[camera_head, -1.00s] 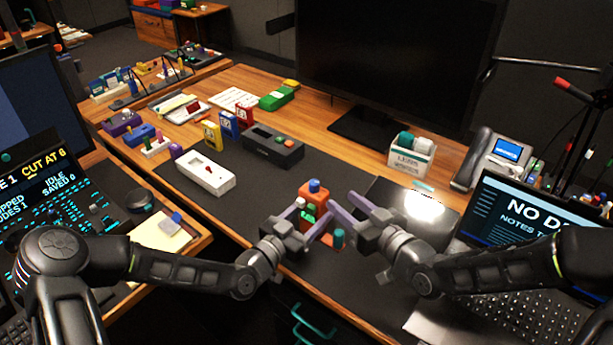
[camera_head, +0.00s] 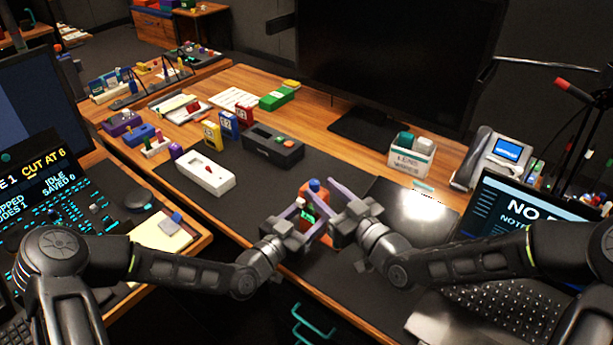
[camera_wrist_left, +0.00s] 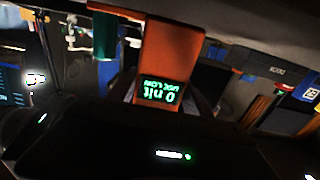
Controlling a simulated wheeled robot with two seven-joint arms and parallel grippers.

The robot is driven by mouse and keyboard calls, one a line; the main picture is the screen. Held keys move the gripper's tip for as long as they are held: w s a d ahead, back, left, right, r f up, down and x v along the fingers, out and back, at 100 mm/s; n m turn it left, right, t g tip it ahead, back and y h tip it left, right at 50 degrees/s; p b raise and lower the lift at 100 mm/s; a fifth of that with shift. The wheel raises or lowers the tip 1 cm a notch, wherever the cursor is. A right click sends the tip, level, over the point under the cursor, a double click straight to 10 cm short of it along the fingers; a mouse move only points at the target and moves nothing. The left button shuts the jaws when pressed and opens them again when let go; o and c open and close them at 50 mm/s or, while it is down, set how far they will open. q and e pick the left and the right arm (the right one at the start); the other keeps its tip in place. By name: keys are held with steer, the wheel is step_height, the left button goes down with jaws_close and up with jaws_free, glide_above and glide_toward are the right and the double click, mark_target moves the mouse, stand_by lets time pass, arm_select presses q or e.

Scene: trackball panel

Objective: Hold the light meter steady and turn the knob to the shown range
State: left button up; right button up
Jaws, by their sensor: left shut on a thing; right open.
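The light meter (camera_head: 314,190) is an upright orange device with a blue top and a green display, standing on the dark mat near the desk's front edge. My left gripper (camera_head: 304,210) is shut on its body from the left. My right gripper (camera_head: 327,207) is open, close to the meter's right side. The knob's range setting cannot be read, and the grippers hide the meter's lower part.
A white box (camera_head: 206,174) and a black box (camera_head: 273,147) lie behind and left on the mat. A laptop (camera_head: 520,220) stands at the right. A labelled white container (camera_head: 411,160) and a monitor (camera_head: 395,65) stand behind. The mat behind the meter is clear.

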mark_target(311, 181)
steer(key=x, duration=0.7)
jaws_close()
stand_by(0.3)
